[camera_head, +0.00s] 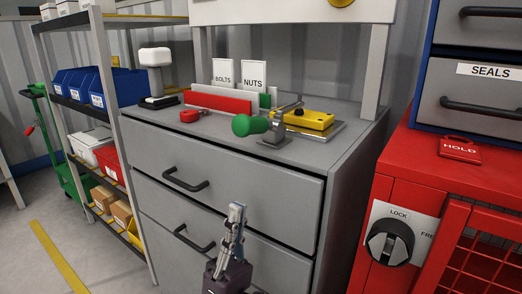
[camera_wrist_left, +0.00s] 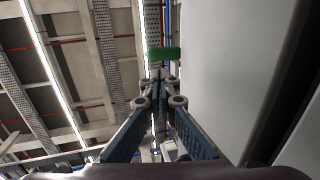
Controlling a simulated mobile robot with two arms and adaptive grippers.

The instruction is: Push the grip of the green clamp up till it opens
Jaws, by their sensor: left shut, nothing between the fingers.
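The clamp's green grip (camera_head: 250,125) sticks out over the front edge of the grey cabinet top. Its metal body and lever (camera_head: 283,115) stand on the cabinet beside a yellow block (camera_head: 308,120). The grip looks low and about level, pointing toward me. My left gripper (camera_head: 237,210) is shut and empty, pointing up in front of the drawers, below the grip and apart from it. In the left wrist view the green grip (camera_wrist_left: 163,54) shows beyond the shut fingertips (camera_wrist_left: 157,78). My right gripper is not in view.
The grey cabinet (camera_head: 230,165) has drawer handles (camera_head: 186,181) sticking out close to my left gripper. On its top are a red tray (camera_head: 218,101), cards and a red tape measure (camera_head: 190,116). A red cabinet (camera_head: 400,170) stands at right, a shelf rack (camera_head: 105,80) at left.

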